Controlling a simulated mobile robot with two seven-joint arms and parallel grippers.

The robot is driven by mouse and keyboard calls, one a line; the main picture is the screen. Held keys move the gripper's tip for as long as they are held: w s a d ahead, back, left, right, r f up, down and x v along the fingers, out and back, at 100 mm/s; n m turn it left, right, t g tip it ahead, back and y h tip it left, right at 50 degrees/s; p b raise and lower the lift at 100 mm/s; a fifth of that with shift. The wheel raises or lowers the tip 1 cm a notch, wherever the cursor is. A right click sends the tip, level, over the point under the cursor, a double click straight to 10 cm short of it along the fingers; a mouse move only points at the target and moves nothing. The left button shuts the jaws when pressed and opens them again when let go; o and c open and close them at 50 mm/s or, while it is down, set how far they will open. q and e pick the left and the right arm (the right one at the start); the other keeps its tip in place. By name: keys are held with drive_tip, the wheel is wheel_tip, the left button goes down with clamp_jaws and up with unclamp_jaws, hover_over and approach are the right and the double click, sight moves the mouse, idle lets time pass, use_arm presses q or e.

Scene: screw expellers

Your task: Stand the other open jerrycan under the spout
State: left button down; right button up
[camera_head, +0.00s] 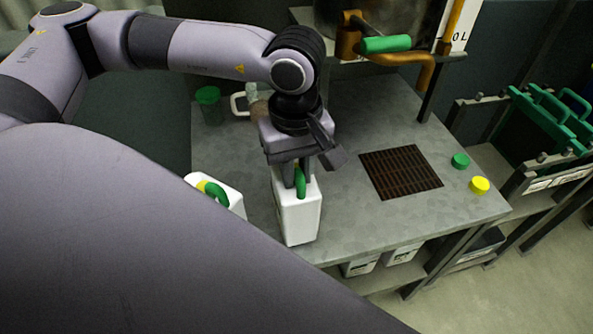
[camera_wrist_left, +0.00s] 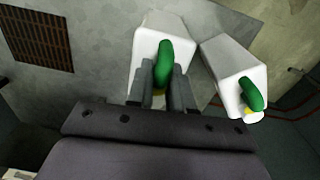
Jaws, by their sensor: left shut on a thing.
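A white jerrycan (camera_head: 298,217) with a green handle (camera_head: 301,182) is upright near the table's front edge. My left gripper (camera_head: 296,178) is shut on its handle from above; the left wrist view also shows the fingers (camera_wrist_left: 163,90) around the green handle. I cannot tell whether its base touches the table. Its mouth is mostly hidden by the fingers. A second white jerrycan (camera_head: 236,200), with a green handle and yellow at its top, is to the left, partly behind my arm. The orange spout (camera_head: 428,72) is at the back, above and behind the dark grate (camera_head: 400,171). My right gripper is not in view.
A green cap (camera_head: 460,161) and a yellow cap (camera_head: 480,185) lie right of the grate. The green lever (camera_head: 386,44) sits beside the spout. The tabletop between the held can and the grate is clear.

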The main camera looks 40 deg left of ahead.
use_arm(q)
drive_tip(key=shift+f, duration=0.4)
drive_tip(key=shift+f, duration=0.15)
drive_tip(key=c, duration=1)
unclamp_jaws()
